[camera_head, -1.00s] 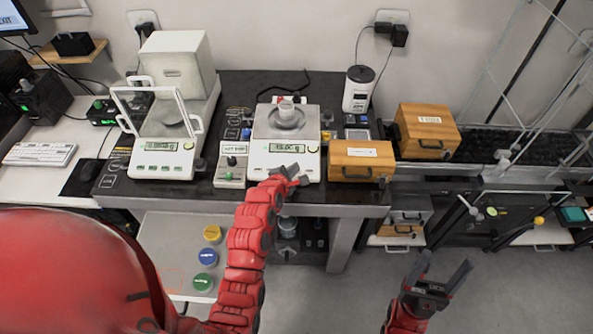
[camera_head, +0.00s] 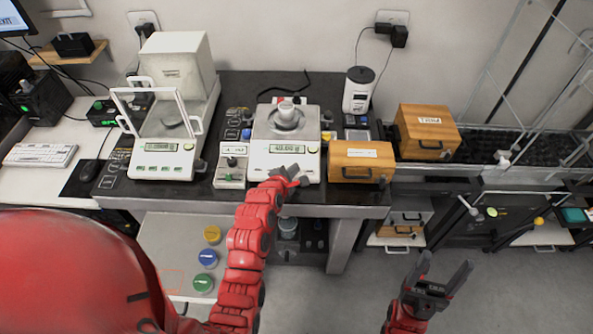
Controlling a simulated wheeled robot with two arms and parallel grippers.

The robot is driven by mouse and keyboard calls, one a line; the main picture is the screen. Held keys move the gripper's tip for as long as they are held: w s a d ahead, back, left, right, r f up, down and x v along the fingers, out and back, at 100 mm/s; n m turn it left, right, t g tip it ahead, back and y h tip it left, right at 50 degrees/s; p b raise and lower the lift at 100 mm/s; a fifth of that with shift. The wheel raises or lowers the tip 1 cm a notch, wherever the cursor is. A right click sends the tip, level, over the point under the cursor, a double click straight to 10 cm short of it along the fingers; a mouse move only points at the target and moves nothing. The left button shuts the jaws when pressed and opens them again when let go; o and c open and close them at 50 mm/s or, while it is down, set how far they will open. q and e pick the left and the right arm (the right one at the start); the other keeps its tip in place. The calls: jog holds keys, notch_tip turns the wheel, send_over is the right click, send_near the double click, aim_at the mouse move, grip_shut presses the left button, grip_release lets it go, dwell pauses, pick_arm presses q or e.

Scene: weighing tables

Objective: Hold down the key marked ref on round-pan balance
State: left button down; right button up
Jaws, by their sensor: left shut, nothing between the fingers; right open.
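The round-pan balance (camera_head: 312,165) stands on the dark bench top, with a lit display and a round pan (camera_head: 285,124) carrying a small whitish container (camera_head: 286,110). My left gripper (camera_head: 292,173) is shut and empty at the lower front of this balance, over its key strip. The fingers cover the front keys, so I cannot read the ref mark or tell whether a key is pressed. My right gripper (camera_head: 446,275) is open and empty, low on the right, above the floor and away from the bench.
A draft-shield balance (camera_head: 165,158) stands to the left, with a small control box (camera_head: 231,165) between. A wooden box (camera_head: 361,161) sits close on the right, another (camera_head: 428,132) behind it. Yellow, blue and green jars (camera_head: 208,258) stand on the lower left surface.

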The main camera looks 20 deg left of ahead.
pick_arm(q)
jog(key=shift+f, duration=0.15)
dwell(0.6)
jog(key=shift+w+f, duration=0.15)
jog(key=shift+f, duration=0.1)
jog(key=shift+w+a+f+b, duration=0.1)
jog(key=shift+f+b, duration=0.3)
jog(key=shift+b, duration=0.05)
dwell(0.5)
jog(key=shift+r, duration=0.1)
dwell(2.7)
jog(key=shift+s+r+p, duration=0.2)
jog(key=shift+r+p, duration=0.4)
jog(key=shift+p, duration=0.05)
jog(key=shift+r, duration=0.1)
jog(key=r+p, duration=0.1)
jog(key=s+r+p, duration=0.1)
jog(key=r, duration=0.1)
jog(key=r+p, duration=0.1)
jog(key=shift+s+d+r+p, duration=0.25)
jog(key=shift+d+r+p, duration=0.05)
jog(key=shift+r, duration=0.1)
